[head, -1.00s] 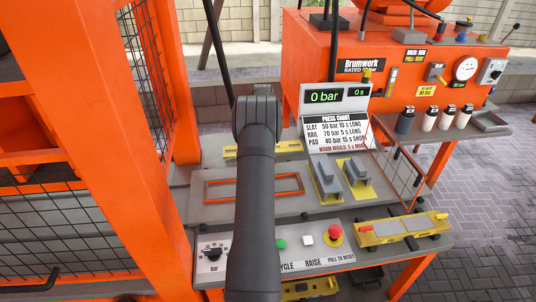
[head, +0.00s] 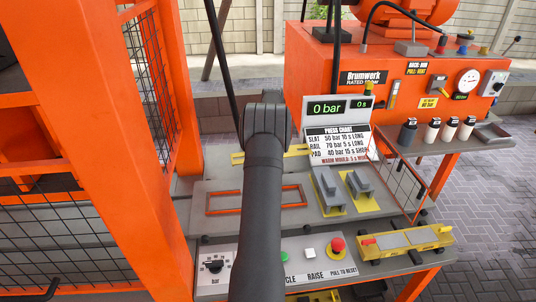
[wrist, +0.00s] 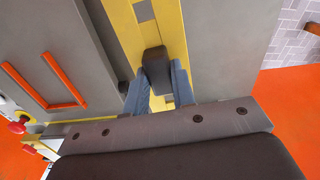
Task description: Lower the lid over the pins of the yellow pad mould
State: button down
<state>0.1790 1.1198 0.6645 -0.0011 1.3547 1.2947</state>
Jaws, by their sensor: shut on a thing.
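In the wrist view my gripper (wrist: 158,88) has its two blue-grey fingers closed on a dark block-like handle (wrist: 154,60). The handle stands over a long yellow piece (wrist: 120,12) with a grey inset. I cannot tell whether this piece is the lid or the mould, or whether lid and pins touch. In the head view my arm hides the gripper. A yellow strip (head: 237,157) shows behind the arm at the back of the bench. A yellow mould (head: 372,256) with grey insets and red and yellow end pieces lies at the front right.
Two grey blocks (head: 327,188) (head: 359,184) stand on yellow bases right of an orange rectangular frame (head: 225,211). The control panel (head: 237,268) has a red button (head: 337,244). An orange post (head: 140,150) rises at left. A mesh guard (head: 402,180) stands at right.

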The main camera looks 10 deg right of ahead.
jog(key=s+d+r+n, duration=0.5)
jog(key=s+d+n, duration=0.25)
jog(key=d, duration=0.35)
jog(key=s+d+r+n, duration=0.5)
jog(key=s+d+n, duration=0.1)
jog(key=s+d, duration=0.35)
jog(key=s+d+r+n, duration=0.55)
jog(key=s+d, duration=0.25)
jog(key=d, duration=0.3)
jog(key=s+d+r+n, duration=0.1)
jog(key=s+d+n, duration=0.25)
jog(key=s, duration=0.35)
jog(key=s+d+r+n, duration=0.2)
jog(key=s+n, duration=0.3)
jog(key=s, duration=0.2)
jog(key=s+a+f+n, duration=0.2)
jog(key=s+f+n, duration=0.2)
jog(key=f+n, duration=0.3)
notch_tip(320, 180, down, 3)
jog(key=shift+s+f, duration=0.1)
jog(key=shift+s, duration=0.3)
jog(key=shift+f, duration=3.4)
jog(key=shift+f, duration=0.35)
